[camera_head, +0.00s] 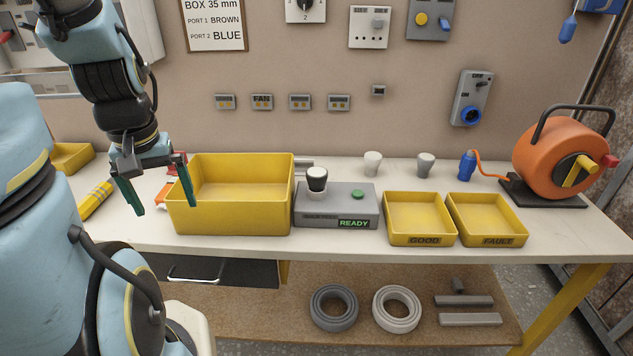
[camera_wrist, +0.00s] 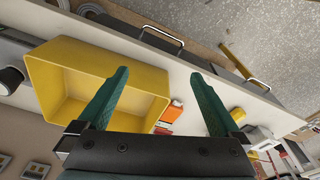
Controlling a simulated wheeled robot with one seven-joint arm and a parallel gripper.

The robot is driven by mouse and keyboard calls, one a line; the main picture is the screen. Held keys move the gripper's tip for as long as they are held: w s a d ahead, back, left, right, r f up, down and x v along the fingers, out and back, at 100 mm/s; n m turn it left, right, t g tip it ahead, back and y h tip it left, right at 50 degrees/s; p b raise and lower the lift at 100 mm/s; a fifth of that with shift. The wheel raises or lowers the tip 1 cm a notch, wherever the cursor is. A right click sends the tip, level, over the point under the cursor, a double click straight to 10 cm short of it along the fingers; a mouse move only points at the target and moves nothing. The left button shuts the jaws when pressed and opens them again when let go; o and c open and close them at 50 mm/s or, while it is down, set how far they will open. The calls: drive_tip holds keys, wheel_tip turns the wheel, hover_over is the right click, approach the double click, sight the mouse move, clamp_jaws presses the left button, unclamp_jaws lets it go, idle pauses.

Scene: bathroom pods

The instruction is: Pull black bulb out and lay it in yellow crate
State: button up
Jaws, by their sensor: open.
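The black bulb (camera_head: 317,178) stands upright in the grey tester box (camera_head: 340,215), with a white part below its dark top. A dark round shape at the left edge of the wrist view may be the same bulb (camera_wrist: 10,80). The large yellow crate (camera_head: 230,220) stands just left of the tester and looks empty; it also shows in the wrist view (camera_wrist: 140,70). My gripper (camera_head: 163,205) is open and empty, with green fingers pointing down, at the left of the crate and apart from the bulb.
Two small yellow trays marked GOOD (camera_head: 424,241) and FAULT (camera_head: 505,241) sit right of the tester. A screen on the tester reads READY. Small orange items (camera_wrist: 172,112) lie beside the crate.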

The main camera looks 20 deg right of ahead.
drive_tip(key=shift+n, duration=0.7)
drive_tip(key=w+d, duration=0.1)
drive_tip(key=d, duration=0.1)
drive_tip(key=w+d, duration=0.1)
drive_tip(key=d, duration=0.1)
drive_tip(key=w+d+r, duration=0.1)
drive_tip(key=d, duration=0.2)
drive_tip(key=shift+w, duration=0.25)
drive_tip(key=shift+c, duration=0.2)
drive_tip(key=d+r+n, duration=0.1)
drive_tip(key=d, duration=0.4)
drive_tip(key=d+r+n, duration=0.1)
drive_tip(key=d, duration=0.5)
drive_tip(key=w+d+r, duration=0.1)
drive_tip(key=d, duration=0.5)
drive_tip(key=shift+w+d+n+y, duration=0.1)
drive_tip(key=shift+d+n+y, duration=0.05)
drive_tip(key=shift+n+y, duration=0.2)
drive_tip(key=n, duration=0.1)
approach(317, 172)
drive_tip(key=f, duration=0.3)
drive_tip(key=w+f+p, duration=0.1)
drive_tip(key=f, duration=0.2)
drive_tip(key=f+p, duration=0.1)
drive_tip(key=f, duration=0.3)
drive_tip(key=shift+w+a+f, duration=0.1)
drive_tip(key=shift+w+a, duration=0.1)
drive_tip(key=shift+w, duration=0.05)
clamp_jaws()
